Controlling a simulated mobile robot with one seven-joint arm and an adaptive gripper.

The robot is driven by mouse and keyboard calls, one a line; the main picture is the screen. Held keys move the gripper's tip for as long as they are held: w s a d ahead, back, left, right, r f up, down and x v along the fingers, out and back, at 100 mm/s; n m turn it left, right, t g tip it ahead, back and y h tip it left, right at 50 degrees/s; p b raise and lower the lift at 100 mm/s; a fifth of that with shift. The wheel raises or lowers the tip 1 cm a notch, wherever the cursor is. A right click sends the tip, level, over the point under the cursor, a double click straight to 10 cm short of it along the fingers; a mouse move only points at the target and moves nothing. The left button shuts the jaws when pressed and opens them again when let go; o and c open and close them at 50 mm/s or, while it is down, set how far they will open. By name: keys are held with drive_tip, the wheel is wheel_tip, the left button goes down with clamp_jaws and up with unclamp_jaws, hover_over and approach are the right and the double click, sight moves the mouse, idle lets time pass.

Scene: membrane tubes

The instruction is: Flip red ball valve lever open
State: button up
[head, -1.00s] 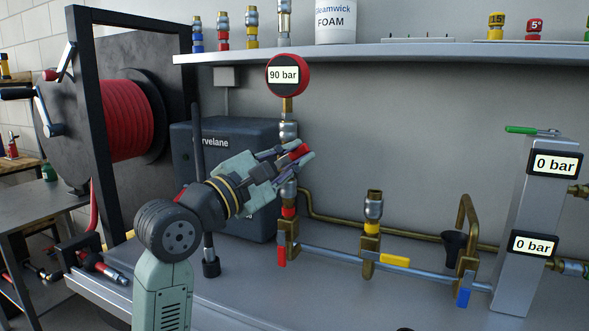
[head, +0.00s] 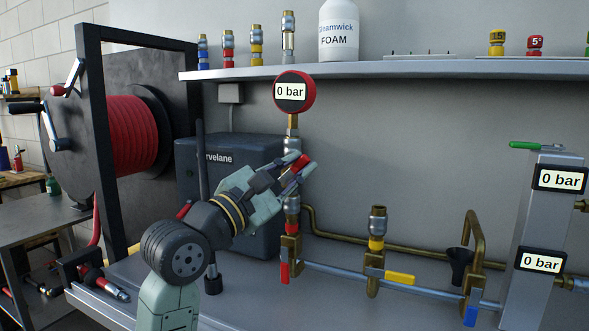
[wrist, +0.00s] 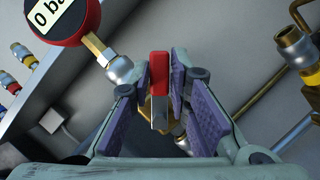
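A red-tipped lever (wrist: 160,75) with a bare metal shank stands between the purple-padded fingers of my gripper (wrist: 160,88) in the wrist view. In the head view the red part (head: 300,163) shows between the fingertips of my gripper (head: 297,165), in front of the fitting stack under the gauge. The fingers lie close on both sides of the lever; I cannot tell whether both pads press on it. The valve body behind is mostly hidden. The round red gauge (head: 294,92) above reads 0 bar.
A lower red lever (head: 284,272) hangs on the brass pipe fitting below. A yellow lever (head: 399,279) and a blue lever (head: 471,315) sit along the pipe to the right. A dark box (head: 230,180) stands behind my arm, and a shelf (head: 400,68) runs above.

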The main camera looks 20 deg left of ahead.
drive_tip(key=o, duration=0.3)
drive_tip(key=shift+o, duration=0.2)
drive_tip(key=v, duration=1.2)
